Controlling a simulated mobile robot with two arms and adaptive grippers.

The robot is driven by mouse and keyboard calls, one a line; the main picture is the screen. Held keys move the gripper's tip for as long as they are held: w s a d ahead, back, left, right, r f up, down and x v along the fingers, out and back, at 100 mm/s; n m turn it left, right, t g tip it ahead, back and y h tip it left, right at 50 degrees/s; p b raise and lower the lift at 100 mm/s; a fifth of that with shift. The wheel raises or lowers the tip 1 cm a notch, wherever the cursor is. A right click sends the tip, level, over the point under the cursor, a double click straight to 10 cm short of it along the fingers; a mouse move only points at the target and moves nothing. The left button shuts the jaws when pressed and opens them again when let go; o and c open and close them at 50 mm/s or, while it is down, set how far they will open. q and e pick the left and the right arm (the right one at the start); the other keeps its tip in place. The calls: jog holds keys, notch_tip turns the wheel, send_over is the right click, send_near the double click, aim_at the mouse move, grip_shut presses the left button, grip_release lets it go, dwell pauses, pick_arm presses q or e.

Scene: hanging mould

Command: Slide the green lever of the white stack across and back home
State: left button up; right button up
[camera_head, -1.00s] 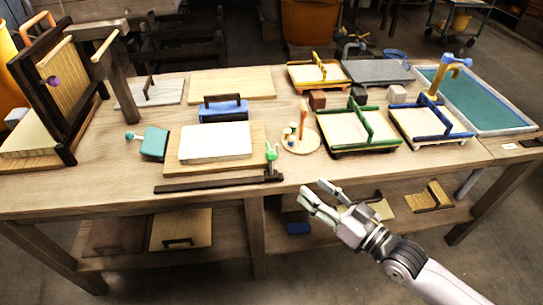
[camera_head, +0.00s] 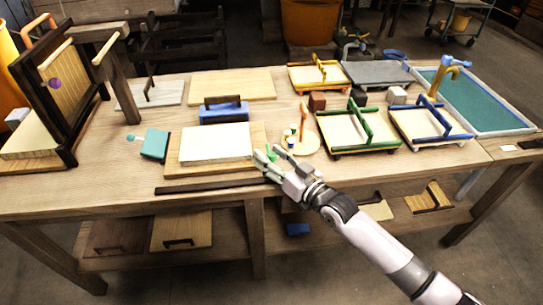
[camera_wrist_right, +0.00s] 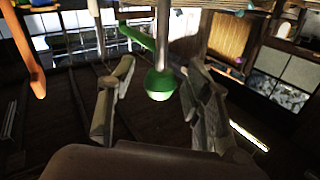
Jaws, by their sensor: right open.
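The white stack (camera_head: 214,142) lies flat on a wooden board (camera_head: 176,166) near the table's front edge. The green lever (camera_head: 271,153) stands at the board's right end, by a dark rail (camera_head: 210,189) along the front; its lower part is hidden by my right gripper (camera_head: 267,162). In the right wrist view the lever's round green knob (camera_wrist_right: 160,86) on a pale rod shows between the two fingers of the right gripper (camera_wrist_right: 162,76). The fingers are open with gaps on both sides of the knob. My left gripper is not in view.
Right of the lever stands a round wooden base (camera_head: 306,143) with an orange post. Beyond it is a green-framed tray (camera_head: 387,147). A teal block (camera_head: 154,144) with a knob sits left of the board. A blue box (camera_head: 224,113) stands behind the stack.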

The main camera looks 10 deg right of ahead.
jog(key=shift+c, duration=0.3)
grip_shut()
dwell(0.3)
dwell(0.3)
